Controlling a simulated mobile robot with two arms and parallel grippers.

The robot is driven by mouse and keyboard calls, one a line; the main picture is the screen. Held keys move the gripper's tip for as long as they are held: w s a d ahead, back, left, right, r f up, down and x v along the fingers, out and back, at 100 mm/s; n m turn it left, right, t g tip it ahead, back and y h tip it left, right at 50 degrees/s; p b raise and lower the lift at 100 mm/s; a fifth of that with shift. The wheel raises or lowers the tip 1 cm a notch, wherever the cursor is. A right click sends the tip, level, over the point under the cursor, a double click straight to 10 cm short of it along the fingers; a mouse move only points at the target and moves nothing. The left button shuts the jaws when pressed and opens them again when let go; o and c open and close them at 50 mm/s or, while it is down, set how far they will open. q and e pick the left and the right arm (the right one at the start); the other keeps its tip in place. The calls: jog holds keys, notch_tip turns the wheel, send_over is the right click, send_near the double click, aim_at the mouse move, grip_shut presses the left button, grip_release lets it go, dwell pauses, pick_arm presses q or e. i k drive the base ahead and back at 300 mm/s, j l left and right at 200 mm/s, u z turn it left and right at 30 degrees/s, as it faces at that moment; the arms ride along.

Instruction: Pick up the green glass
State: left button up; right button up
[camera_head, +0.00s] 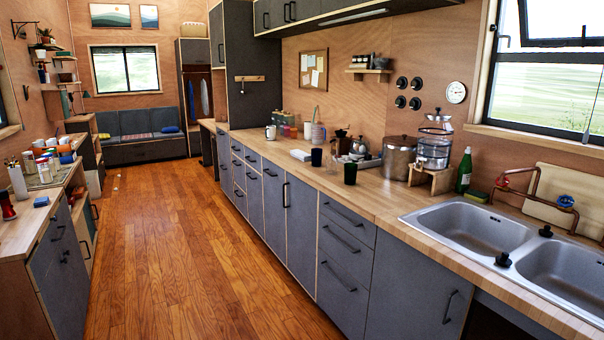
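Two dark tumblers stand upright on the wooden counter in the head view. The nearer dark tumbler (350,173) looks dark green to black and stands close to the front edge. The farther dark tumbler (316,157) is a little to its left and also looks very dark. I cannot tell surely which one is the green glass. A green glass bottle (464,172) stands farther right, by the sink. Neither of my grippers is in view.
The long counter (390,195) runs along the right side, with a double sink (480,228) at the near end. A steel pot (399,158) and a glass dispenser (433,150) stand right of the tumblers. The wooden floor (180,250) is mostly clear. A cluttered counter (25,228) lines the left.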

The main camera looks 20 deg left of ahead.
aim_at(350, 169)
jog(key=i+j+u, duration=0.2)
jog(key=i+j, duration=0.15)
jog(key=i+j+u, duration=0.15)
jog(key=i, duration=0.25)
jog(key=i+j+u, duration=0.2)
jog(key=i, duration=0.25)
jog(key=j, duration=0.1)
